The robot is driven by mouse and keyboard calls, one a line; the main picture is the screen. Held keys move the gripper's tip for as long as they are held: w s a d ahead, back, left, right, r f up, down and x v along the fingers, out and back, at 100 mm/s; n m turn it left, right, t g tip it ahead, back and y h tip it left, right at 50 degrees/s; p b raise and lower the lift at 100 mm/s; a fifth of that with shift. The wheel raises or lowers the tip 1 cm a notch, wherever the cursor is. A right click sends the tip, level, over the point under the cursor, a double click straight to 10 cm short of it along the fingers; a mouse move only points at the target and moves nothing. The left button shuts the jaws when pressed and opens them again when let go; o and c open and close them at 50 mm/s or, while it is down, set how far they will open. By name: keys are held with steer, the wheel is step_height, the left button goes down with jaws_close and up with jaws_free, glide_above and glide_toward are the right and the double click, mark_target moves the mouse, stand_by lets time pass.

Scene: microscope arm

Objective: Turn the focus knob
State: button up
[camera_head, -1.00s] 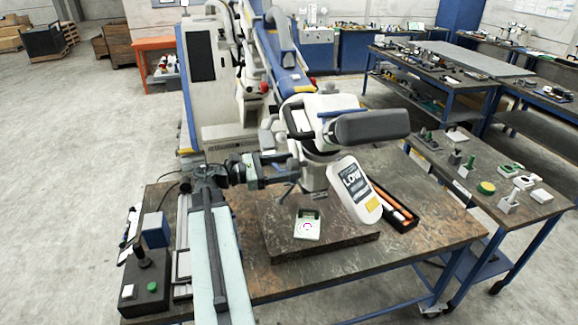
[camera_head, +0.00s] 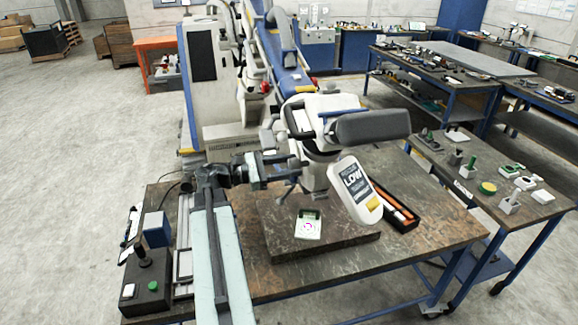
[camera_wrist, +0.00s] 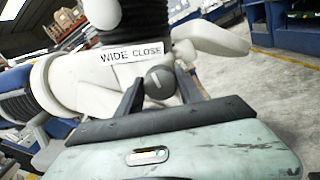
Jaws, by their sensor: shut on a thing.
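The white microscope head (camera_head: 318,112) hangs over the bench, with a dark grey eyepiece part on its right. In the wrist view a round dark grey knob (camera_wrist: 161,82) with a light line on its face sits below a "WIDE CLOSE" label (camera_wrist: 137,56). My gripper (camera_wrist: 160,80) has one dark finger on each side of this knob and is shut on it. In the head view my gripper (camera_head: 280,159) reaches from the left to the microscope's left side. There the knob is too small and covered to make out clearly.
A small whitish-green device (camera_head: 308,226) lies on the dark stone slab (camera_head: 330,255) below the head. A black control box (camera_head: 148,290) stands at left.

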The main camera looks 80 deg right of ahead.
steer(key=m, duration=0.5)
steer(key=shift+m, duration=0.4)
stand_by(0.3)
steer(key=o, duration=1.4)
steer(key=v, duration=0.8)
